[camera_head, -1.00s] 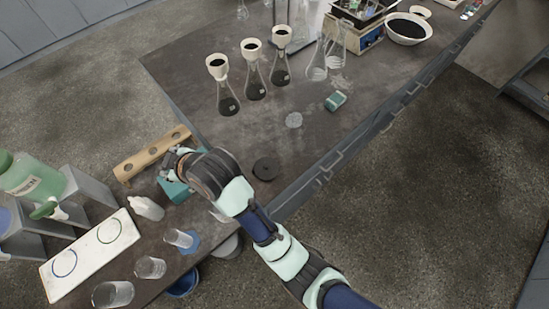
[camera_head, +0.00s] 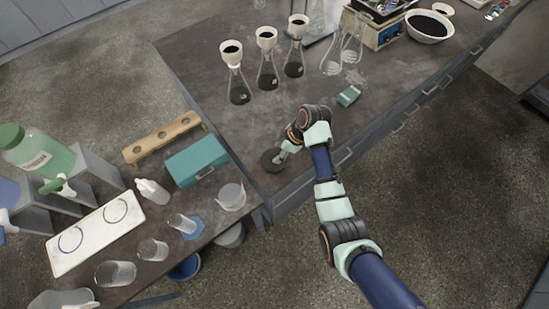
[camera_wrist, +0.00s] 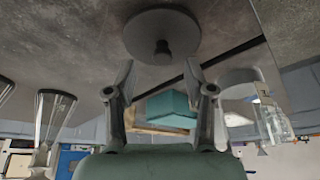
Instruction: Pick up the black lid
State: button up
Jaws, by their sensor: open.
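The black lid (camera_head: 272,160) is a dark round disc lying on the dark bench near its front edge in the head view. In the wrist view the lid (camera_wrist: 161,32) shows at the top centre, with a small knob at its middle pointing toward my gripper. My gripper (camera_head: 283,154) is right beside or over the lid in the head view. In the wrist view my gripper (camera_wrist: 161,78) is open and empty, its two fingers spread apart with the knob between and beyond their tips. The fingers do not appear to touch the lid.
A teal box (camera_head: 197,161) stands left of the lid, near a wooden rack (camera_head: 162,138) and a clear beaker (camera_head: 231,197). Several flasks with dark contents (camera_head: 238,88) stand behind. Bench around the lid is clear.

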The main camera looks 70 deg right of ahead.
aim_at(275, 156)
jog(key=x, duration=0.3)
jog(key=shift+a+f+b, duration=0.2)
jog(key=shift+f+b, duration=0.15)
jog(key=shift+f, duration=0.05)
grip_shut()
notch_tip(275, 156, up, 20)
jog(key=p, duration=0.6)
jog(key=shift+r, duration=0.2)
